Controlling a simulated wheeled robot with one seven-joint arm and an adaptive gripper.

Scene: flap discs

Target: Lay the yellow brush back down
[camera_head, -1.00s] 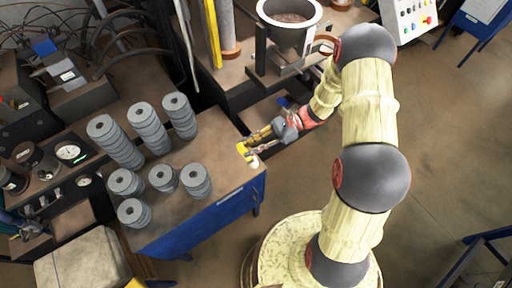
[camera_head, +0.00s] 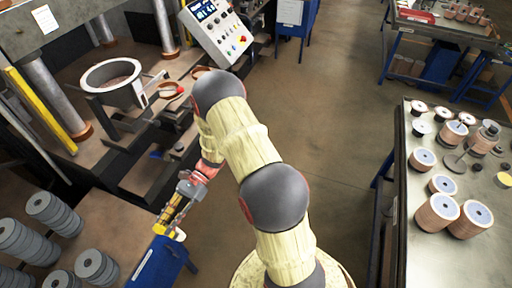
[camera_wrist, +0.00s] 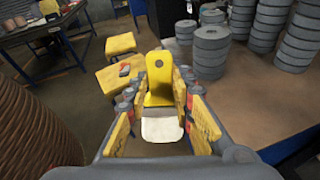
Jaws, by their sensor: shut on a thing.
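The yellow brush (camera_wrist: 158,84) has a yellow handle and a pale, whitish end (camera_wrist: 162,130). In the wrist view it stands between the yellow-padded fingers of my gripper (camera_wrist: 160,105), which is shut on it. In the head view my gripper (camera_head: 174,212) is at the lower left, by the near corner of the blue bench (camera_head: 160,262). A bit of the yellow brush (camera_head: 164,231) shows at its fingertips. Whether the brush touches anything below is not clear.
Grey disc stacks (camera_head: 55,213) stand on the bench at left. A press with a metal bowl (camera_head: 112,82) and a control panel (camera_head: 217,30) are behind. A metal table (camera_head: 425,235) at right bears brown disc stacks (camera_head: 437,212). Open floor (camera_head: 320,130) lies between.

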